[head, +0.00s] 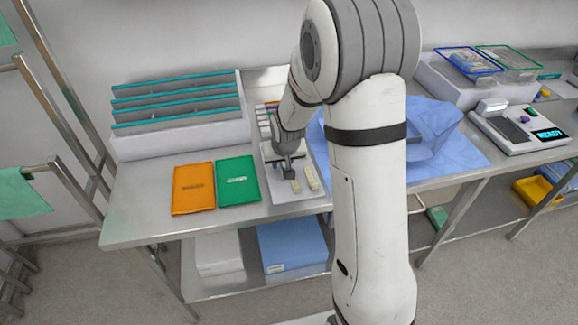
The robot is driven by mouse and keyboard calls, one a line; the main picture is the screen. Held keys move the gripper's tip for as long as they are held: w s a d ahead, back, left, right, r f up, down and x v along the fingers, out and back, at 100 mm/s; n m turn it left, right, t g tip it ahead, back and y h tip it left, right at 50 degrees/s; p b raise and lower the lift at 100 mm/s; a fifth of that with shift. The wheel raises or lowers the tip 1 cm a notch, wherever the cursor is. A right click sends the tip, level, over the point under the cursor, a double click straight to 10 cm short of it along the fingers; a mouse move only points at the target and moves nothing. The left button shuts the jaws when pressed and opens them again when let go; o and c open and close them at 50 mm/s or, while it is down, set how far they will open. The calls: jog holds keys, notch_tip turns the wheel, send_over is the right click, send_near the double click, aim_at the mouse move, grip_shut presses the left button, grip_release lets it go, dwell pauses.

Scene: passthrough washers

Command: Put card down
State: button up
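My gripper (289,174) points down over a narrow pale tray (290,197) on the steel table. It is small and partly shadowed here, so I cannot tell whether its fingers are open or shut, or whether they hold a card. Two small cream pieces (312,178) lie on the tray just right of and below the fingertips. An orange card-like panel (193,188) and a green one (238,181) lie flat side by side on the table, left of the tray. My gripper is apart from both panels.
A white rack with teal-edged dividers (180,105) stands behind the panels. A blue cloth (455,155) covers the table to the right, partly hidden by my arm.

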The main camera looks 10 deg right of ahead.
aim_at(281, 169)
jog(key=shift+x, duration=1.45)
jog(key=shift+c, duration=0.6)
grip_shut()
